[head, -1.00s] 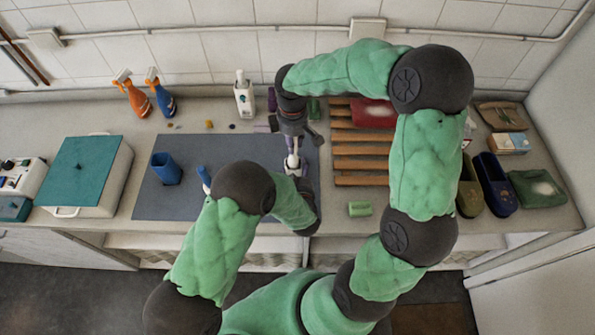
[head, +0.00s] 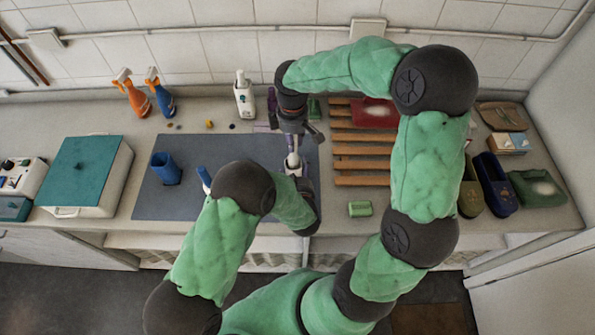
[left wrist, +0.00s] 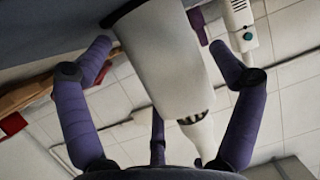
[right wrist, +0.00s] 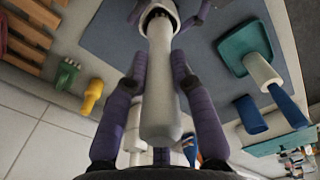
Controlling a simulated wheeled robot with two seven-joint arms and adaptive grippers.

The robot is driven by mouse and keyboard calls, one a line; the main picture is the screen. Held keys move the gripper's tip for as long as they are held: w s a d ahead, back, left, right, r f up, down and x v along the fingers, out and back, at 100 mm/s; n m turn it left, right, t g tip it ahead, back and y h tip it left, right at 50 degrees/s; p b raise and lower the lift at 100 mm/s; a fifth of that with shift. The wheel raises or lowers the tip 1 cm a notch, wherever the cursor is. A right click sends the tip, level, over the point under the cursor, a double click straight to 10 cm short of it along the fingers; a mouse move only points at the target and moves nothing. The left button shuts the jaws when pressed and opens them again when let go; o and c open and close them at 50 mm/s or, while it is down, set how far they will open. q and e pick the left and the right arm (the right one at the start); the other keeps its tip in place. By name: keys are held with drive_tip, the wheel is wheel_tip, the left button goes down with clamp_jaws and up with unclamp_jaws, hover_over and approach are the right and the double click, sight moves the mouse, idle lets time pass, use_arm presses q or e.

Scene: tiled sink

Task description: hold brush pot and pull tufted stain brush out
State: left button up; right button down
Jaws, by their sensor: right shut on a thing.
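The brush pot is a white cylinder (left wrist: 165,60) lying between my left gripper's spread fingers (left wrist: 163,52), with small gaps showing beside it. In the head view the pot (head: 292,163) stands on the grey mat, and my left gripper is mostly hidden behind my arm. The tufted stain brush shows only its pale handle (right wrist: 160,85), which runs into the pot's mouth (right wrist: 160,12). Its tufts are hidden. My right gripper (right wrist: 160,72) is shut on the handle above the pot; in the head view it comes from above (head: 293,128).
A blue cup (head: 165,168) stands left on the grey mat (head: 150,203). A teal-lidded box (head: 83,170) is farther left. Spray bottles (head: 138,98) and a white bottle (head: 244,97) stand behind. A wooden rack (head: 360,165) and green soap (head: 360,209) are to the right.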

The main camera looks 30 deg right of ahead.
idle(0.3)
use_arm(q)
drive_tip(key=w+r+p+v, duration=0.1)
drive_tip(key=r+p+v, duration=0.1)
drive_tip(key=v, duration=1.1)
drive_tip(key=shift+d+r+p, duration=0.25)
drive_tip(key=shift+p, duration=0.3)
use_arm(e)
wheel_tip(320, 180, up, 4)
drive_tip(key=shift+f, duration=0.1)
use_arm(q)
drive_tip(key=shift+s+f, duration=0.1)
drive_tip(key=shift+s, duration=0.15)
use_arm(e)
drive_tip(key=shift+s, duration=0.1)
